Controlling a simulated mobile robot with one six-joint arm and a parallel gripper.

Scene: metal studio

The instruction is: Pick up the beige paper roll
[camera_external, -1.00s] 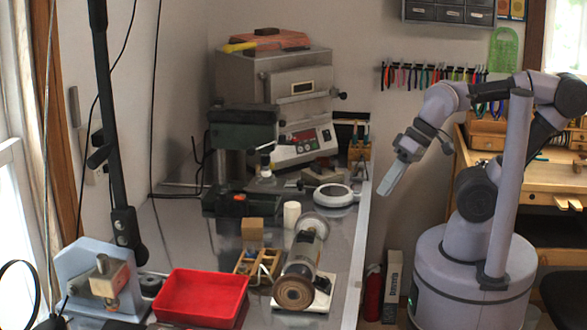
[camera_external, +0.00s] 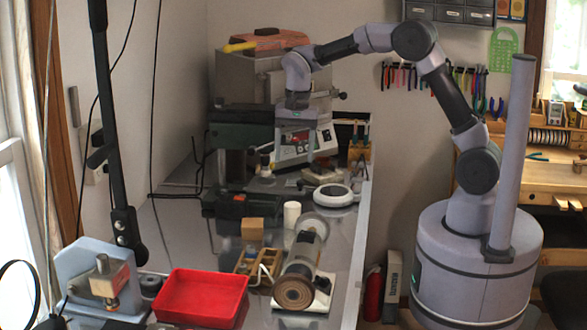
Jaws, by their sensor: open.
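A beige-white upright cylinder (camera_external: 292,214), which looks like the paper roll, stands on the grey bench behind the polishing machine. My gripper (camera_external: 296,148) hangs over the bench, pointing down, in front of the kiln-like machine. It is above the roll in the picture and clearly apart from it. The jaws are open with nothing seen between them. The fingertips are small and blend with the machine behind, so their exact outline is hard to see.
A polishing machine (camera_external: 301,268) stands just in front of the roll. A wooden block (camera_external: 252,230) is to its left and a round white dish (camera_external: 333,195) to its right. A red tray (camera_external: 201,297) lies at the front. Dark machinery (camera_external: 240,135) stands behind.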

